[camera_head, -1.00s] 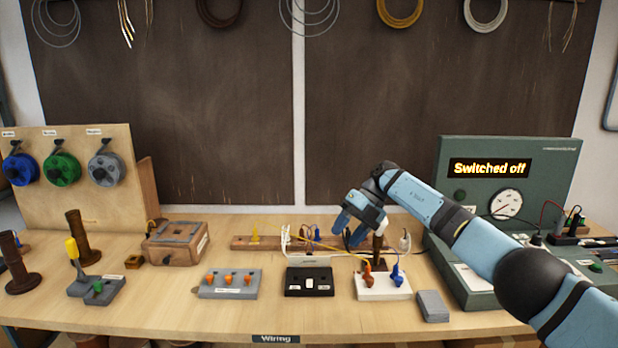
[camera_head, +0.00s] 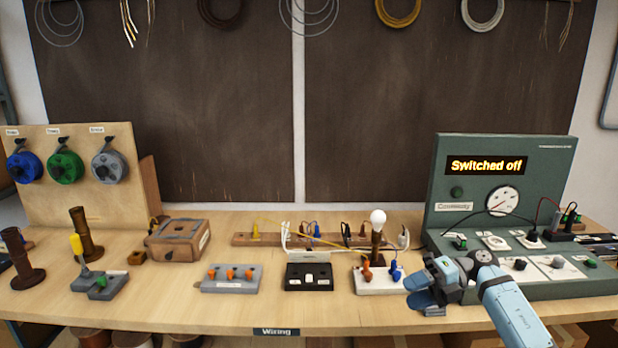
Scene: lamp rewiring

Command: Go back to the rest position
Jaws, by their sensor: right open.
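My right gripper (camera_head: 428,290) is open at the right front of the bench. It is near the right end of the white lamp base (camera_head: 380,283), with nothing seen between its fingers. The green test console (camera_head: 440,200) reads "Switched off". My left gripper is not in view.
A black switch block (camera_head: 309,278) and a grey block with orange knobs (camera_head: 231,278) lie left of the lamp base. A wooden strip (camera_head: 270,240) with plugs lies behind. A wooden box (camera_head: 178,240) and coloured spools (camera_head: 65,167) are at left. Bare bench lies along the front edge.

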